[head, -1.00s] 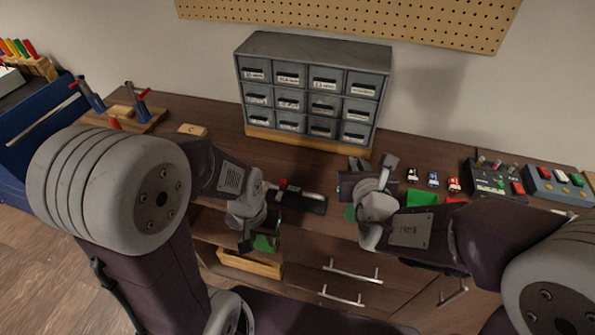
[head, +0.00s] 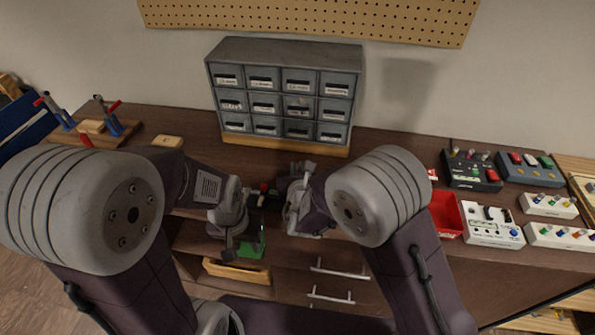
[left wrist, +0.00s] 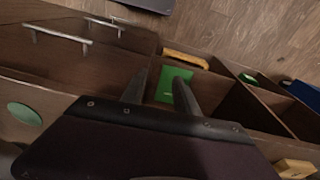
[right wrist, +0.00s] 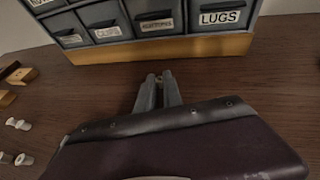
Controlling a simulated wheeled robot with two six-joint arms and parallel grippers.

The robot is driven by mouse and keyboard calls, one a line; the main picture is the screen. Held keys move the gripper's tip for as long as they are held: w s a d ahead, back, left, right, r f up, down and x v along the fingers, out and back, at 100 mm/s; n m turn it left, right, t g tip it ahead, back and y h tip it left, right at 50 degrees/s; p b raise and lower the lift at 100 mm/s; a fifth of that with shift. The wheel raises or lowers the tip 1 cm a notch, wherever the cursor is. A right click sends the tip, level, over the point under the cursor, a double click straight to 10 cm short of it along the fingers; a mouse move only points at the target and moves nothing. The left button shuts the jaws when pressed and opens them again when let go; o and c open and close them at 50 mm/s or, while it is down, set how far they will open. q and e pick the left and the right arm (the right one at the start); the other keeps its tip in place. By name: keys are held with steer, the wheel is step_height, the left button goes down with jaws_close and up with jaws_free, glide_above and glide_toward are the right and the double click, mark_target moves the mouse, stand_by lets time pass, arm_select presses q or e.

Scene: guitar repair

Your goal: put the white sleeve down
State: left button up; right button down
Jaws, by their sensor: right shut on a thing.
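My right gripper (head: 303,167) is over the bench top, in front of the drawer cabinet. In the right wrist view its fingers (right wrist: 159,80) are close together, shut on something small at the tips. The fingers mostly hide it, so I cannot make out the white sleeve there. Small white pieces (right wrist: 18,124) lie on the bench at the left of that view. My left gripper (head: 245,246) hangs in front of the bench's lower front. In the left wrist view its fingers (left wrist: 160,88) are apart, with a green item (left wrist: 176,84) seen between and beyond them.
The grey drawer cabinet (head: 282,90) stands at the back of the bench on a wooden base. Wooden blocks (right wrist: 10,85) lie left in the right wrist view. A red bin (head: 446,214) and several control boxes (head: 472,170) occupy the right side.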

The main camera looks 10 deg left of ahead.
steer(key=shift+w+f, duration=0.1)
steer(key=shift+f, duration=0.45)
steer(key=shift+f, duration=0.1)
steer(key=c, duration=1.5)
jaws_free()
